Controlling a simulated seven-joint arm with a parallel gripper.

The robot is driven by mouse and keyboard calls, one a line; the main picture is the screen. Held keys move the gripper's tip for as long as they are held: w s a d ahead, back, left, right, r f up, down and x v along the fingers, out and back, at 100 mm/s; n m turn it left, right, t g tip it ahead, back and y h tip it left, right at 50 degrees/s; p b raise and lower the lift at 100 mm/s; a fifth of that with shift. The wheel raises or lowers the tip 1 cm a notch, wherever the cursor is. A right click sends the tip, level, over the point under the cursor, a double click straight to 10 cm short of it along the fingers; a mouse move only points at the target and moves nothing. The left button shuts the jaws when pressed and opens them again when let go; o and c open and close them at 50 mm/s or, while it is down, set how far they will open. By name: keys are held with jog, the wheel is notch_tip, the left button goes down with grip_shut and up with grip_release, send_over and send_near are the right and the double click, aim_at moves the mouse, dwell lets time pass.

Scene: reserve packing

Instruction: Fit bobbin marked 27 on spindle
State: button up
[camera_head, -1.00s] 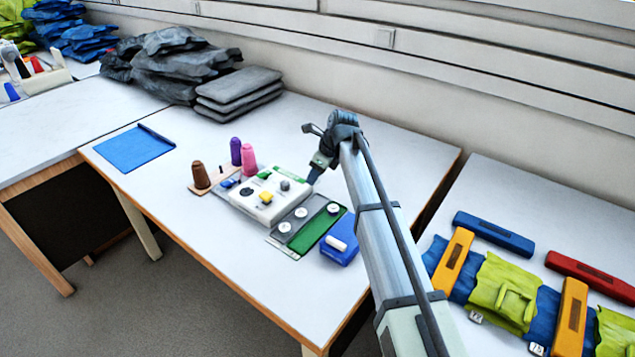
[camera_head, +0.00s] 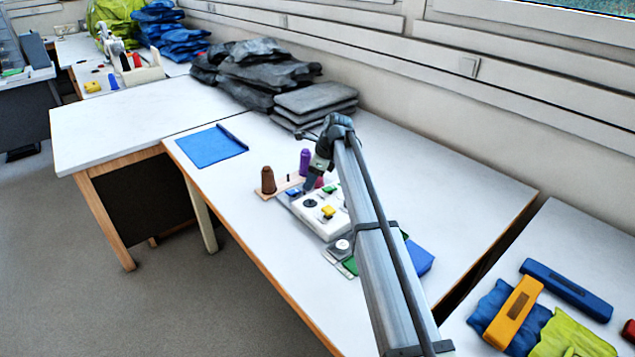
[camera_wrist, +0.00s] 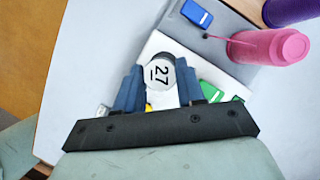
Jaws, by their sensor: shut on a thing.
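The bobbin marked 27 (camera_wrist: 160,72) shows its white round face with black print in the wrist view. My gripper (camera_wrist: 159,84) is shut on it, with one blue finger on each side. In the head view my gripper (camera_head: 311,187) is over the back left part of the white machine block (camera_head: 337,226), and the bobbin cannot be made out there. The block carries a black round part (camera_head: 310,203), a yellow part (camera_head: 328,212) and a green part (camera_head: 330,190). I cannot make out the spindle for certain; the bobbin and fingers hide part of the block.
Brown (camera_head: 268,181), purple (camera_head: 304,161) and pink (camera_wrist: 270,46) thread cones stand close by the block. A tray with a white disc (camera_head: 342,246) and a blue box (camera_head: 420,259) are partly behind my arm. The table front and left are clear around a blue mat (camera_head: 212,147).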

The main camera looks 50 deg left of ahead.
aim_at(307, 203)
jog(key=shift+f, duration=0.2)
jog(key=shift+f, duration=2)
jog(key=shift+f, duration=1.1)
dwell(1.3)
jog(key=o, duration=1.5)
jog(key=shift+r, duration=0.1)
jog(key=shift+r, duration=3.8)
